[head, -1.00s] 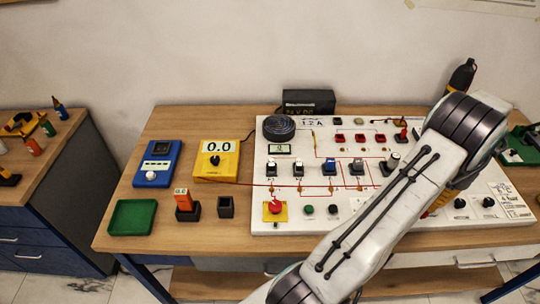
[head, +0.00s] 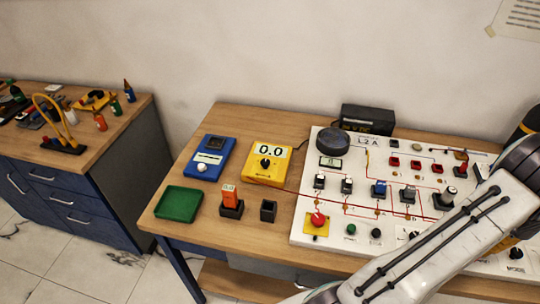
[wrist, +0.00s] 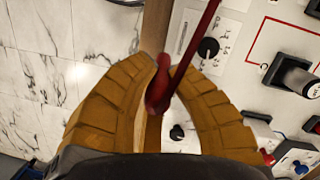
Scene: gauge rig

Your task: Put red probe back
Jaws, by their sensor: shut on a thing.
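The red probe (wrist: 157,92) shows in the wrist view, its thick red body between the two yellow fingers of my gripper (wrist: 164,72). My gripper is shut on it, and a thin red length runs up from it over the white board. In the head view my gripper and the probe are out of sight; only my arm shows at the lower right. The yellow meter (head: 267,176) reads 0.0. An empty-looking black holder (head: 268,211) stands in front of it. A black holder (head: 231,210) to its left holds an orange block (head: 230,192).
The white panel (head: 310,205) with switches and a red button (head: 318,218) fills the table's right. A green tray (head: 179,203) and a blue meter (head: 208,157) stand at the left. A separate bench (head: 75,157) holds bottles, with floor between.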

